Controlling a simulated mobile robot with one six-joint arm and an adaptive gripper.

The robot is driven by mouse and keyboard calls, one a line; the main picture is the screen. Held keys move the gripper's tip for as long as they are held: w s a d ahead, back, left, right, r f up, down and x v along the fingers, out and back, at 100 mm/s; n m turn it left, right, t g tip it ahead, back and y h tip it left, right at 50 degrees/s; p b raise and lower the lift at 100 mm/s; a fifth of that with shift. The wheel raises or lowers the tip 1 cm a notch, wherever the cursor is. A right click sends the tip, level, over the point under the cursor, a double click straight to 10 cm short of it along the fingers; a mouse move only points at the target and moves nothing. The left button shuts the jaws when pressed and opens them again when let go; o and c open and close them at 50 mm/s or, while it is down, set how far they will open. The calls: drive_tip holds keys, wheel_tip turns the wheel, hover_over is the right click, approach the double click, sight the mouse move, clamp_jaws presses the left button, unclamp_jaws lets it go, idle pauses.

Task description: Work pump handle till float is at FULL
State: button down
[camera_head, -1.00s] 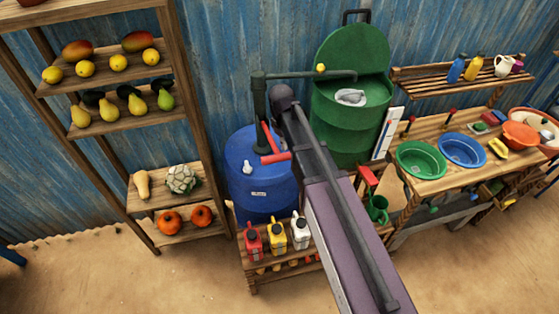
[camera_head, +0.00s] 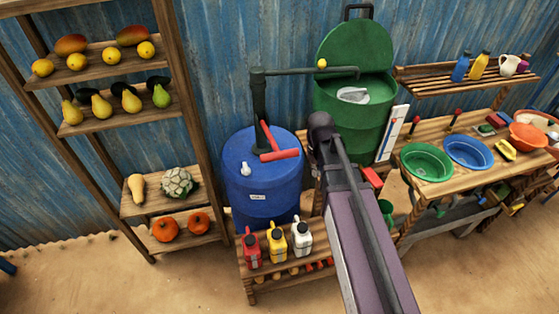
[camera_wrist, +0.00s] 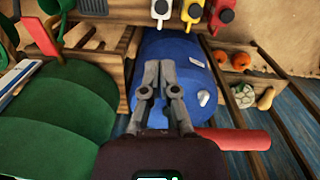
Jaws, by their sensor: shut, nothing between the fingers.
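The red pump handle (camera_head: 279,155) hangs from the dark green pump post (camera_head: 259,108) above the blue barrel (camera_head: 255,178). In the wrist view, the handle's red bar (camera_wrist: 232,139) lies to the right of my gripper (camera_wrist: 160,68). The gripper's fingers are together and empty, in front of the blue barrel and apart from the bar. In the head view my own arm hides the fingers. A white gauge board (camera_head: 392,134) with a blue strip stands right of the green tank (camera_head: 350,110); its markings and the float are too small to read.
A yellow ball (camera_head: 322,63) sits on the pump's spout pipe (camera_head: 300,72). Several jugs stand on the low bench (camera_head: 265,268) in front of the barrel. A fruit shelf (camera_head: 110,128) is at left, a table with basins (camera_head: 427,162) at right.

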drive_tip(key=s+d+f+m+b, duration=0.5)
drive_tip(key=s+d+f+b, duration=0.3)
drive_tip(key=d, duration=0.1)
drive_tip(key=shift+f, duration=0.35)
idle(2.3)
drive_tip(key=shift+s+d+f, duration=0.1)
idle(0.7)
